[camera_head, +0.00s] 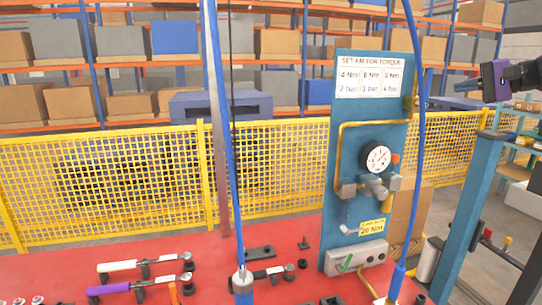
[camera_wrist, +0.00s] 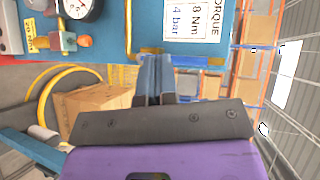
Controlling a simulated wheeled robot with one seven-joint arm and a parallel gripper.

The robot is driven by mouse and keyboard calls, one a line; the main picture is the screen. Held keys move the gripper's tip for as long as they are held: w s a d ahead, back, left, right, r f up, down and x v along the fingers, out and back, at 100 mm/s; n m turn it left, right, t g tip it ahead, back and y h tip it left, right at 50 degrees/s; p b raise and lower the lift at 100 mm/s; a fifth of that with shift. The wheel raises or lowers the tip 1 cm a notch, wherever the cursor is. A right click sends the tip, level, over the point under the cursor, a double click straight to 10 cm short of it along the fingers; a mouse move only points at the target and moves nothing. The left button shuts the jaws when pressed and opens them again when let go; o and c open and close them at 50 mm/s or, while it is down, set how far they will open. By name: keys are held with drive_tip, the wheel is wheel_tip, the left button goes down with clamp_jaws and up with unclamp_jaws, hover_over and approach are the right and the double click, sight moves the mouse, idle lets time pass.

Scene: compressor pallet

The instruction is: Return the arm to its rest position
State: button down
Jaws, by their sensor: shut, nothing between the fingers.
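My gripper (camera_head: 488,84) is at the upper right of the head view, with its purple body and dark wrist reaching in from the right edge. It is raised, to the right of the blue panel (camera_head: 345,110) and apart from it. In the wrist view the two fingers of my gripper (camera_wrist: 153,62) are together and hold nothing. The blue panel also shows across the top of the wrist view (camera_wrist: 112,45), behind the fingertips.
A red table (camera_head: 215,270) carries several torque tools (camera_head: 145,266). Blue hoses (camera_head: 413,150) hang in front. A pressure gauge (camera_head: 377,158) is on the panel. A teal post (camera_head: 470,200) stands below my gripper. A yellow mesh fence (camera_head: 100,180) and shelves (camera_head: 130,58) are behind.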

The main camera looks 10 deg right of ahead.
drive_tip(key=s+a+f+n+g+h, duration=0.25)
drive_tip(key=s+a, duration=0.35)
drive_tip(key=a, duration=0.5)
drive_tip(key=s+a+f+n+g+h, duration=0.1)
drive_tip(key=s+a+f+g+h, duration=0.2)
drive_tip(key=s+a, duration=0.55)
drive_tip(key=s+a+f+n+h, duration=0.2)
drive_tip(key=s+f, duration=0.2)
drive_tip(key=s, duration=0.3)
drive_tip(key=s+a+f+n+h, duration=0.2)
drive_tip(key=s+a+f+h, duration=0.1)
drive_tip(key=s, duration=0.5)
drive_tip(key=shift+s+a+f+n+t+h, duration=0.15)
drive_tip(key=shift+a+f+n+t+h, duration=0.15)
drive_tip(key=shift+f, duration=0.55)
